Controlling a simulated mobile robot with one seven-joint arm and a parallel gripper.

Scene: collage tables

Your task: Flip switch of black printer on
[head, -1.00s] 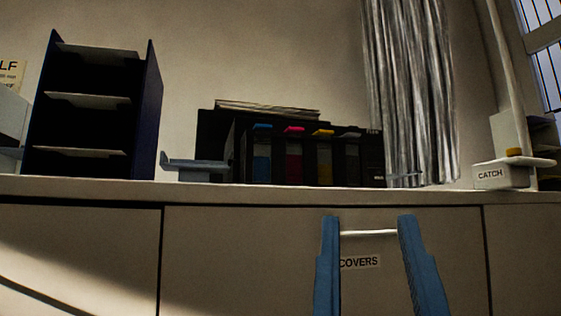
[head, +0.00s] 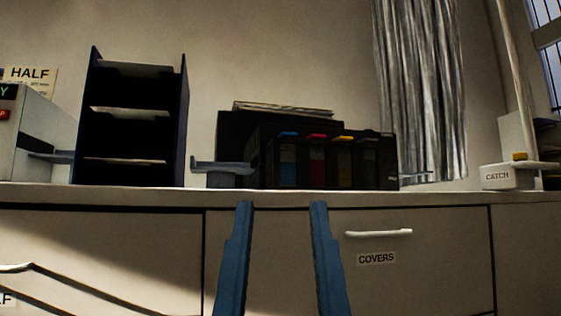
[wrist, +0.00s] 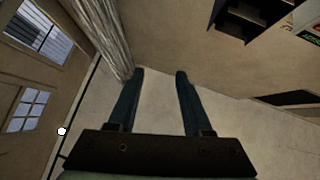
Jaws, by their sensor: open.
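The black printer (head: 268,152) stands on the counter in the head view, with blue, magenta, yellow and dark ink tanks along its front and papers on top. I cannot make out a switch on it; its right end is dark. My gripper (head: 279,204) has two blue fingers, spread apart and empty. In the head view they show in front of the drawer fronts, below the printer and the counter edge. In the wrist view my gripper (wrist: 159,74) is also open, with nothing between the fingers; the printer is not clearly seen there.
The counter (head: 130,195) runs across the view over drawers, one labelled COVERS (head: 376,259) with a protruding handle. A dark paper rack (head: 130,120) stands left of the printer. A grey curtain (head: 420,95) hangs behind right, and a white CATCH box (head: 508,177) sits farther right.

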